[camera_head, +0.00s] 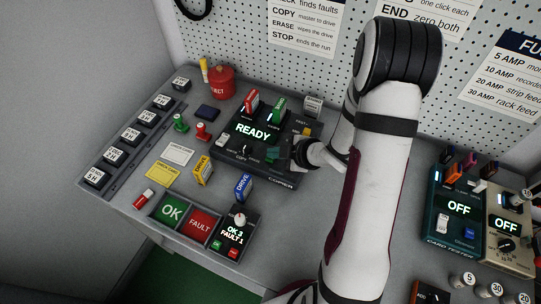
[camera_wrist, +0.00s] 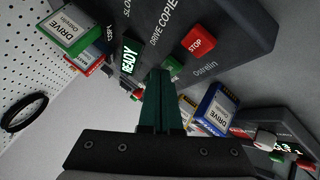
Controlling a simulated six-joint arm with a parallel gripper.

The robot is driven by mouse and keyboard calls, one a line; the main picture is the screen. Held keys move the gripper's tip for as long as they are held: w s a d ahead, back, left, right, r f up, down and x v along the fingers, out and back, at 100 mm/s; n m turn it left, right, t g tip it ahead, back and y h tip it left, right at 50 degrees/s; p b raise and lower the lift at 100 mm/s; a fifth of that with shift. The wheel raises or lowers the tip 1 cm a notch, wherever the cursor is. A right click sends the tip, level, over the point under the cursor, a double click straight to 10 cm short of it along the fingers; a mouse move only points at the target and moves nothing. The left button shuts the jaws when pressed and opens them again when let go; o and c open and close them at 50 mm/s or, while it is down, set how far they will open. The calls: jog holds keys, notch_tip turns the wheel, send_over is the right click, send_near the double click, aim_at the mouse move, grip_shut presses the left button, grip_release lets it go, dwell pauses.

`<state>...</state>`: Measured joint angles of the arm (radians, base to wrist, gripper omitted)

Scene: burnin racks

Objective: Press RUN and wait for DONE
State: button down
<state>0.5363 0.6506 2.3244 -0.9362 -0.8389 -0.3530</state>
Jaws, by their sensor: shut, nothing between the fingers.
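The dark drive copier (camera_head: 228,152) stands on the bench, and its screen (camera_head: 253,132) reads READY in green. A red cartridge (camera_head: 252,101) and a green cartridge (camera_head: 279,109) stand upright in its back part. My gripper (camera_head: 273,154) is shut and empty over the copier's front right. In the wrist view, my gripper's dark green fingers (camera_wrist: 158,78) point at a green button (camera_wrist: 173,66), partly hidden behind them; its label is unreadable. I cannot tell whether they touch it. The red STOP button (camera_wrist: 198,40) is beside it.
Blue (camera_head: 243,186) and yellow (camera_head: 203,171) drives stand before the copier. OK (camera_head: 172,210) and FAULT (camera_head: 200,223) bins lie at the front edge. A red pot (camera_head: 221,82) stands at the back. The card tester (camera_head: 452,219), reading OFF, is at right, beyond my arm.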

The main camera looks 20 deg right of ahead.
aim_at(275, 162)
jog(key=shift+f, duration=0.25)
jog(key=shift+r, duration=0.15)
dwell(0.3)
jog(key=shift+r, duration=0.75)
notch_tip(275, 162, up, 5)
dwell(0.8)
